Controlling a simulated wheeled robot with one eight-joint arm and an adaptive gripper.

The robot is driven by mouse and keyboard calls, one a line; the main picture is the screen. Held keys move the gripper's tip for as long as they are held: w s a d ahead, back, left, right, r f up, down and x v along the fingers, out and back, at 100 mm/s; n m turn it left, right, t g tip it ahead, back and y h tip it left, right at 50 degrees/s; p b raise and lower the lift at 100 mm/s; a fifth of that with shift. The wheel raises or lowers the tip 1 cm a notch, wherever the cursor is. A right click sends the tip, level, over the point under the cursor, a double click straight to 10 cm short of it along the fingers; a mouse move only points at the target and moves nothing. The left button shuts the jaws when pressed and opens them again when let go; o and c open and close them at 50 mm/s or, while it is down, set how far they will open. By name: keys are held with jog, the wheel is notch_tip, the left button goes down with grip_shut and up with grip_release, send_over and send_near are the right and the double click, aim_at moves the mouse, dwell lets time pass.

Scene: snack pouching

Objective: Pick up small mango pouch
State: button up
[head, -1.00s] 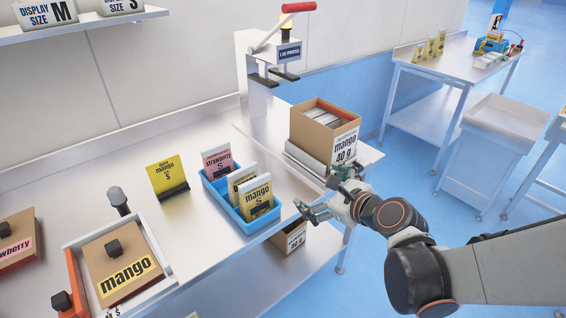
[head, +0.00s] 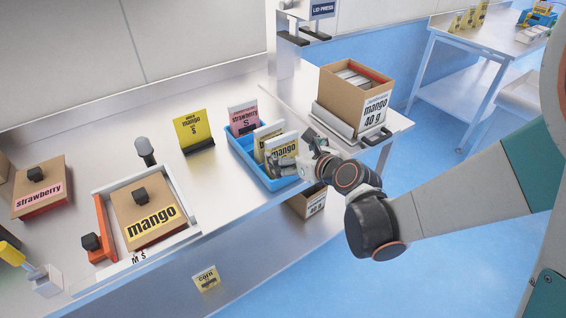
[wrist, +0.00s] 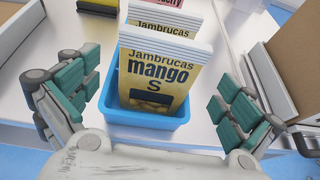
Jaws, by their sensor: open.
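The front small mango pouch (head: 281,150), yellow and white with an S on its label, stands upright in a blue tray (head: 238,152) on the counter. In the wrist view the mango pouch (wrist: 160,72) sits centred between my fingers. Its lower part is inside the blue tray (wrist: 150,120). My gripper (head: 292,162) is open at the tray's front right. In the wrist view my gripper (wrist: 155,98) has its green-padded fingers apart on either side of the tray, not touching the pouch. A second similar pouch stands right behind the front one.
A pink strawberry pouch (head: 243,118) stands at the tray's back. A yellow mango sign (head: 193,129) is left of the tray. A cardboard mango 40 g box (head: 373,108) stands close on the right. A mango bin (head: 150,214) is at the left.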

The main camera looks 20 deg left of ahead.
aim_at(284, 149)
jog(key=b+x, duration=0.2)
jog(key=x, duration=0.2)
jog(key=shift+f, duration=0.25)
jog(key=shift+w+a+f, duration=0.1)
jog(key=shift+w+a, duration=0.25)
jog(key=shift+w, duration=0.05)
jog(key=c, duration=0.9)
